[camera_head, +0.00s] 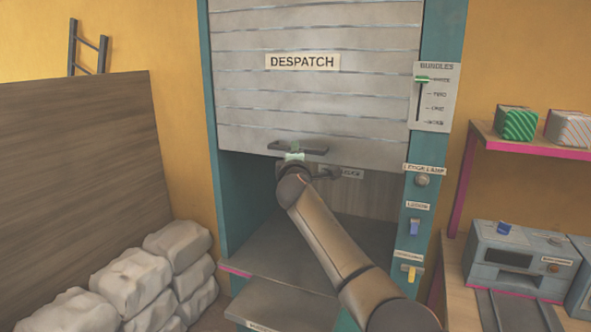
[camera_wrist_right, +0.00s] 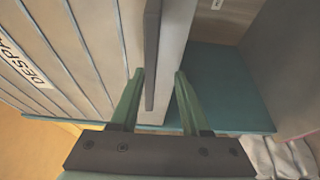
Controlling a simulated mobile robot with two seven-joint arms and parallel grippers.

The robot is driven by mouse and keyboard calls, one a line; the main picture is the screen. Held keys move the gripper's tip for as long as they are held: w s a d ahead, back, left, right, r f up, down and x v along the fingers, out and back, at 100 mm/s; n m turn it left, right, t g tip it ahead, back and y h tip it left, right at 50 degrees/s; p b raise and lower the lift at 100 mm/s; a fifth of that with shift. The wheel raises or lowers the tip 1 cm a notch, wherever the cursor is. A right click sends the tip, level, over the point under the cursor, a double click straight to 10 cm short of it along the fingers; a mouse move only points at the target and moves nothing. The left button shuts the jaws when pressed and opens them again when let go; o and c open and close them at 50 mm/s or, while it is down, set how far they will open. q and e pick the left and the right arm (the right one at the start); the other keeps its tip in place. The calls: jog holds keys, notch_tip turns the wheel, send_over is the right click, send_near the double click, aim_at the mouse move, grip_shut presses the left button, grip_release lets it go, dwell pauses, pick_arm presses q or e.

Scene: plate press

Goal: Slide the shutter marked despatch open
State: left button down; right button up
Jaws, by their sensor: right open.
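The grey slatted shutter (camera_head: 310,100) bears a DESPATCH label (camera_head: 302,62). It is partly raised, with an open gap beneath its lower edge. Its dark handle bar (camera_head: 318,151) is near that lower edge. My right gripper (camera_head: 295,152) is at the handle. In the right wrist view the green fingers (camera_wrist_right: 160,85) are open, one on each side of the handle bar (camera_wrist_right: 153,45), with visible space between; contact cannot be told. The shutter slats (camera_wrist_right: 75,60) show at left there. My left gripper is in neither view.
A teal frame (camera_head: 228,200) surrounds the opening, with a grey shelf (camera_head: 285,255) below. A BUNDLES gauge (camera_head: 437,97), a blue switch (camera_head: 414,227) and a yellow switch (camera_head: 411,273) are on the right post. White sacks (camera_head: 135,280) are stacked left; a pink-edged shelf (camera_head: 530,148) stands right.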

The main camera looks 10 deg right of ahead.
jog(key=b+v, duration=0.2)
jog(key=v, duration=0.9)
jog(key=shift+s, duration=0.3)
jog(key=shift+d, duration=0.1)
jog(key=s+f+m+g+y, duration=0.15)
jog(key=s+f, duration=0.25)
jog(key=f, duration=0.8)
jog(key=s+d+f+m+g+y, duration=0.15)
jog(key=s+f, duration=0.25)
jog(key=f, duration=0.7)
jog(key=s+f+m+g+y, duration=0.15)
jog(key=s+f, duration=0.25)
jog(key=f, duration=0.8)
jog(key=s+f+m+g, duration=0.1)
jog(key=s+f+m, duration=0.2)
jog(key=s, duration=0.6)
jog(key=s+d+f+m+g+y, duration=0.1)
jog(key=s+f+m, duration=0.2)
jog(key=s+f, duration=0.5)
jog(key=s+f+m+g, duration=0.1)
jog(key=s+f+m, duration=0.2)
jog(key=s+f, duration=0.3)
jog(key=s, duration=0.5)
jog(key=shift+s+d+g+y, duration=0.2)
jog(key=shift+d+g+y, duration=0.15)
jog(key=shift+d, duration=0.05)
jog(key=shift+f, duration=0.1)
jog(key=shift+w, duration=0.1)
